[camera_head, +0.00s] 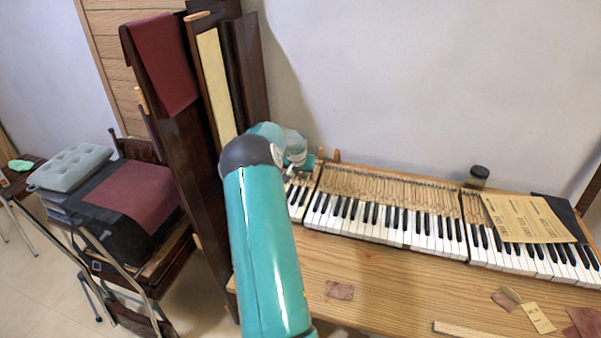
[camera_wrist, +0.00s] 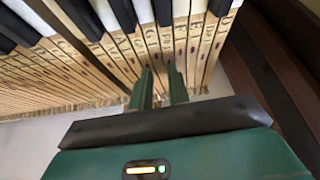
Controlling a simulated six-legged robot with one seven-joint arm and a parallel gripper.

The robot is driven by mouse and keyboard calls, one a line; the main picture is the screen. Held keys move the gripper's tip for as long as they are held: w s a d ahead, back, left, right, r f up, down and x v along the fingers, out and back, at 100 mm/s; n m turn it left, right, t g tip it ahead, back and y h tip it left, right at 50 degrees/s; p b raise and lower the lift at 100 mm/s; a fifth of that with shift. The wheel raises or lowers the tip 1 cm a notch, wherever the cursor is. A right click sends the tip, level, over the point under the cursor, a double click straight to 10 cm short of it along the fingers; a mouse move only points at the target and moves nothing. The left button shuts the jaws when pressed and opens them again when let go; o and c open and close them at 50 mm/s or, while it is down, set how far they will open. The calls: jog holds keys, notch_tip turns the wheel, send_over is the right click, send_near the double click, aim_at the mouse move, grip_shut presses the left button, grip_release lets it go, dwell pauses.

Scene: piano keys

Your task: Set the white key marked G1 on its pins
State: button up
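In the wrist view, the two green fingers of my gripper (camera_wrist: 162,72) stand apart over the wooden rear parts of the keys, at the right end of the row. A narrow gap shows between the fingertips, and I cannot tell whether a key stick is held in it. White keys (camera_wrist: 143,10) and black keys (camera_wrist: 163,10) run along the top, with small letter marks on the wooden sticks. In the head view, my teal arm reaches to the left end of the keyboard (camera_head: 385,223) and mostly hides the gripper.
Printed sandpaper sheets (camera_head: 528,218) lie over the right keys, beside a dark jar (camera_head: 478,175). Tall dark panels (camera_head: 180,130) stand close left of the arm. Scraps (camera_head: 339,290) lie on the wooden bench (camera_head: 380,290); its front middle is mostly clear.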

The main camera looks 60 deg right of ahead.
jog(key=shift+r, duration=1.15)
jog(key=shift+o, duration=0.2)
jog(key=o, duration=0.5)
jog(key=shift+r, duration=2.5)
